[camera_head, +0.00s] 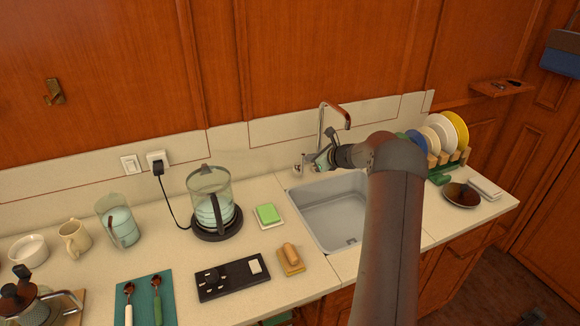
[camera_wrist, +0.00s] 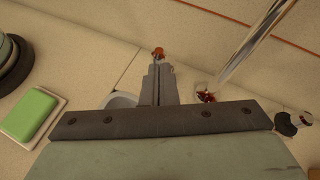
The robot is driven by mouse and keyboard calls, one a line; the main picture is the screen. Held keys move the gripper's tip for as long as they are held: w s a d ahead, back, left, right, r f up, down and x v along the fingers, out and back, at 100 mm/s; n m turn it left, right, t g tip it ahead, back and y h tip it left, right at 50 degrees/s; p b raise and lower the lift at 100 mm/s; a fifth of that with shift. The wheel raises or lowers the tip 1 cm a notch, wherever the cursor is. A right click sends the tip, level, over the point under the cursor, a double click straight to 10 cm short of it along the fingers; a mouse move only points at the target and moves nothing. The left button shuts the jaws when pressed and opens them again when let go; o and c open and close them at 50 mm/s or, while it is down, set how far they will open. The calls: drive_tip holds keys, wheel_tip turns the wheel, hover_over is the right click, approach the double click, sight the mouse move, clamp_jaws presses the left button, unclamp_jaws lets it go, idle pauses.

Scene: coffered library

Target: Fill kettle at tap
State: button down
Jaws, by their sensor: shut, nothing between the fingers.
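The kettle (camera_head: 208,184) is a clear glass jug with a dark handle. It stands upright on a round black base (camera_head: 217,232) left of the sink; its lower part looks pale blue, and I cannot tell if that is water. The chrome tap (camera_head: 322,120) rises behind the sink (camera_head: 345,188); its spout also crosses the wrist view (camera_wrist: 255,40). My gripper (camera_head: 322,160) is shut and empty, low beside the tap. In the wrist view my gripper (camera_wrist: 158,68) has its fingertips close to a small orange-red knob (camera_wrist: 158,52); contact is unclear. A second red-marked part (camera_wrist: 207,96) is partly hidden.
A green sponge (camera_head: 268,214) lies between kettle and sink. A glass jug (camera_head: 118,226), mug (camera_head: 75,238) and bowl (camera_head: 29,250) stand left. A power strip (camera_head: 232,278) and wooden brush (camera_head: 291,257) lie in front. A plate rack (camera_head: 445,160) stands right. My arm hides part of the sink.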

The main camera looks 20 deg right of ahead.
drive_tip(key=shift+w+r, duration=0.45)
drive_tip(key=shift+w, duration=0.05)
drive_tip(key=shift+r, duration=0.1)
drive_tip(key=w+r+b+v, duration=0.1)
drive_tip(key=r+b+v, duration=0.1)
drive_tip(key=v, duration=1.1)
drive_tip(key=shift+d+r+b, duration=0.2)
drive_tip(key=shift+d+b, duration=0.1)
drive_tip(key=shift+b, duration=0.3)
